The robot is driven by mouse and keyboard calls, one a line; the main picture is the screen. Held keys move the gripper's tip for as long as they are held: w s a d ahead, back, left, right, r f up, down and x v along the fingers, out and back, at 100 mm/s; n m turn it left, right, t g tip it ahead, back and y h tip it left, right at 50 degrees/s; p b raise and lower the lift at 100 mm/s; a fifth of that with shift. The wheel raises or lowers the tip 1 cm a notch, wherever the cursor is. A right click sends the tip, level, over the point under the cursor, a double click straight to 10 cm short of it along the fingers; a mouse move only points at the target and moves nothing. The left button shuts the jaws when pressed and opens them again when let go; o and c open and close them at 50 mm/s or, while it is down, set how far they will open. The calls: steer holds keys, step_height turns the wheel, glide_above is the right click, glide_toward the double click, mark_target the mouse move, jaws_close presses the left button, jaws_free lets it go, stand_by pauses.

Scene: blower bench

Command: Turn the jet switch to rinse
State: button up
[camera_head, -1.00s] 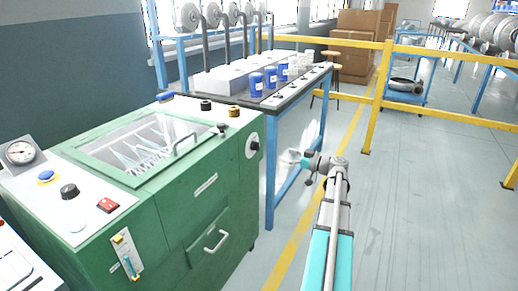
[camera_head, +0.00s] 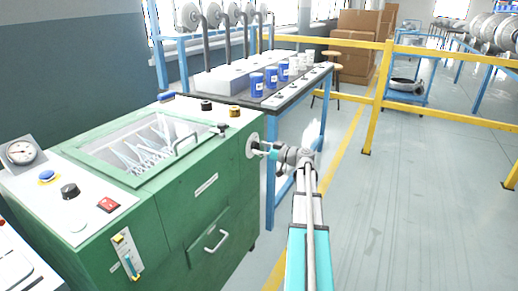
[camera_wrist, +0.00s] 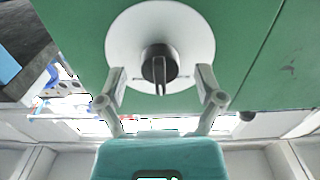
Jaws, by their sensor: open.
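A black knob (camera_wrist: 160,65) with a pale pointer line sits on a round white plate (camera_wrist: 122,35) on the side of the green cabinet. The line points toward the bottom of the wrist view. No lettering is readable, so I cannot tell which setting it marks. In the head view the plate (camera_head: 250,144) shows at the cabinet's right side, and my gripper hides most of the knob. My gripper (camera_head: 262,148) is at the plate, pointing left. In the wrist view its fingers (camera_wrist: 161,80) are open, one on each side of the knob, with gaps between.
The green cabinet (camera_head: 205,187) has a windowed lid (camera_head: 140,150) and top controls, including a black knob (camera_head: 69,191) and a red switch (camera_head: 108,205). A bench (camera_head: 325,68) with blue cups stands behind. A yellow railing (camera_head: 375,95) is at right; open floor lies in front of it.

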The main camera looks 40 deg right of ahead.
steer(key=shift+w+a, duration=0.15)
steer(key=shift+w, duration=0.15)
steer(key=c, duration=1.1)
steer(key=shift+c, duration=0.2)
steer(key=shift+m, duration=0.5)
steer(key=m, duration=0.3)
steer(key=shift+a+m, duration=0.1)
steer(key=shift+m, duration=2.4)
